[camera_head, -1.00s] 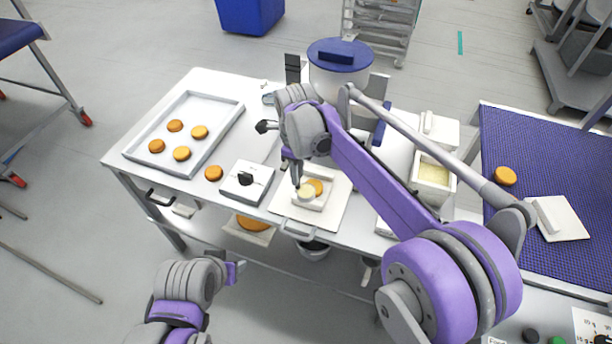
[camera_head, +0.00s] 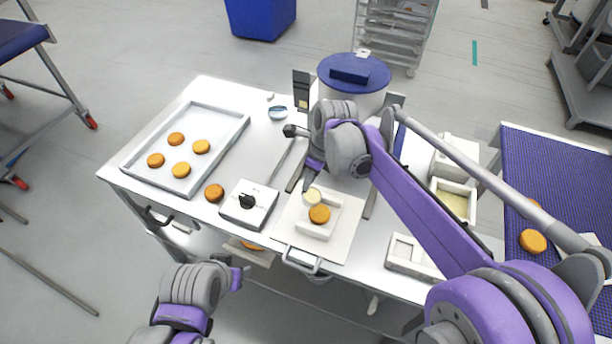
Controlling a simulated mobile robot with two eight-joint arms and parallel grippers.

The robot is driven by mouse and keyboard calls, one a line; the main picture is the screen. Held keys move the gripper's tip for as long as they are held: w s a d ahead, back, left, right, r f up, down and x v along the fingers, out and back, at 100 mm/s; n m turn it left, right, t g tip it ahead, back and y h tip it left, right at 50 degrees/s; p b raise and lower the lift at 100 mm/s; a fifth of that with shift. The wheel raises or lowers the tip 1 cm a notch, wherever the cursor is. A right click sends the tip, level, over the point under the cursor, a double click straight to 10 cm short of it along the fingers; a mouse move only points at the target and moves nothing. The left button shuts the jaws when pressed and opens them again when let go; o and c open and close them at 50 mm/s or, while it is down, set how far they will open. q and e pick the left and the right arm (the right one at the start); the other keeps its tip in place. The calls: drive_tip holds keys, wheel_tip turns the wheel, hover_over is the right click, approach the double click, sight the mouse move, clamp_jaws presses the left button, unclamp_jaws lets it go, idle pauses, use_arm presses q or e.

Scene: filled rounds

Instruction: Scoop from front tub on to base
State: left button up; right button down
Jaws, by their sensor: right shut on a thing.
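An orange-brown round base (camera_head: 319,214) lies in a shallow white holder on a white board (camera_head: 345,240) with a handle at its front. My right gripper (camera_head: 312,178) is above the back left of this base, shut on what looks like a scoop, mostly hidden by the gripper. Pale cream filling (camera_head: 312,196) shows at the scoop's lower end, just behind the base in the picture; I cannot tell whether it touches. The open front tub (camera_head: 438,189) with pale filling stands to the right. My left gripper (camera_head: 238,277) is low, in front of the table; its jaws are unclear.
A tray (camera_head: 238,128) with several orange rounds is at the left. Another round (camera_head: 214,193) and a white box with a black knob (camera_head: 234,208) stand beside the board. A blue-lidded container (camera_head: 353,100) stands behind my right arm. A lidded tub (camera_head: 440,160) stands behind the front tub.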

drive_tip(key=shift+s+d+f+t+y+b, duration=0.25)
drive_tip(key=shift+d+f+t+y+b, duration=0.15)
drive_tip(key=shift+d+f+y, duration=0.25)
drive_tip(key=shift+s+d+f+t+y+b, duration=0.15)
drive_tip(key=shift+d+t+y+b, duration=0.15)
drive_tip(key=shift+y, duration=0.35)
drive_tip(key=shift+s+d+r+t+y+b, duration=0.1)
drive_tip(key=shift+s+d+t+y+b, duration=0.1)
drive_tip(key=shift+d+y, duration=0.3)
use_arm(q)
wheel_tip(320, 180, down, 10)
drive_tip(key=s+b, duration=0.2)
drive_tip(key=b, duration=0.5)
drive_tip(key=shift+s+f, duration=0.15)
drive_tip(key=shift+f, duration=0.1)
use_arm(e)
drive_tip(key=d+t+y, duration=0.1)
drive_tip(key=y, duration=0.1)
drive_tip(key=s+d+f+t+y, duration=0.1)
drive_tip(key=y, duration=0.1)
drive_tip(key=s+d+f+t+y, duration=0.1)
drive_tip(key=d+y, duration=0.1)
drive_tip(key=y, duration=0.1)
drive_tip(key=shift+d, duration=0.1)
use_arm(q)
drive_tip(key=shift+r, duration=0.1)
use_arm(e)
drive_tip(key=shift+w+d, duration=0.1)
